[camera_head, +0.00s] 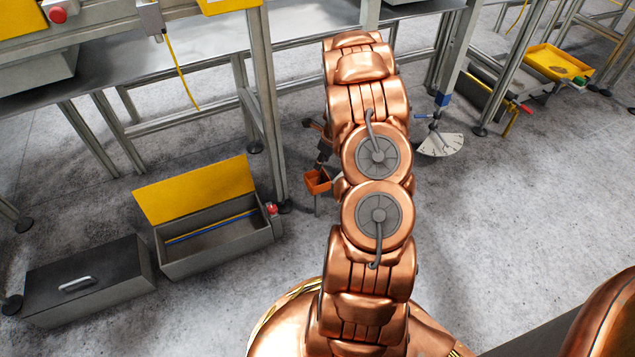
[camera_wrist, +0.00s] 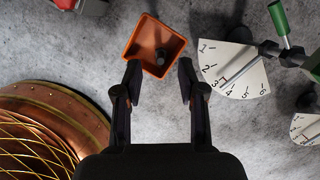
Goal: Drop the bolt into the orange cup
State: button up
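The orange cup (camera_wrist: 137,44) is square and open-topped, at the upper middle of the wrist view. It also shows in the head view (camera_head: 317,181), just left of my arm. A small dark grey piece, apparently the bolt (camera_wrist: 161,56), shows inside the cup's outline, near its lower right wall. Whether it rests on the cup's bottom is hard to tell. My gripper (camera_wrist: 160,72) is open, its two black fingers well apart with nothing held between them. The fingertips are at the cup's lower edge in the wrist view. In the head view my arm mostly hides the gripper.
A white numbered dial plate (camera_wrist: 238,72) with a green-handled lever (camera_wrist: 279,18) is right of the cup. A grey box with a raised yellow lid (camera_head: 195,190) and a dark lidded box (camera_head: 85,278) stand on the floor at left. Metal table legs (camera_head: 270,150) stand close behind.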

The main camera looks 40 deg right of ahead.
jog(key=shift+r, duration=0.1)
jog(key=v, duration=1.1)
jog(key=shift+r, duration=0.4)
jog(key=s+a+r+n+g+p, duration=0.1)
jog(key=s+a+r+n+p, duration=0.2)
jog(key=a+r+n+p, duration=1)
jog(key=s+a+r+n+g+p, duration=0.15)
jog(key=a+r+p, duration=0.45)
jog(key=a+r, duration=0.95)
jog(key=s+a+r+n+p, duration=0.3)
jog(key=s+r+n+p, duration=0.3)
jog(key=r, duration=0.3)
jog(key=s+a+r+n+g+p, duration=0.1)
jog(key=s+a+r+n+p, duration=0.2)
jog(key=s+r+n+p, duration=0.3)
jog(key=s+a+r+n+g+p, duration=0.1)
jog(key=s+a+r+n+p, duration=0.2)
jog(key=s+r+n+p, duration=0.3)
jog(key=s+r+p, duration=0.1)
jog(key=s+r, duration=0.3)
jog(key=r, duration=0.2)
jog(key=shift+s+a+n+h, duration=0.35)
jog(key=shift+h, duration=0.05)
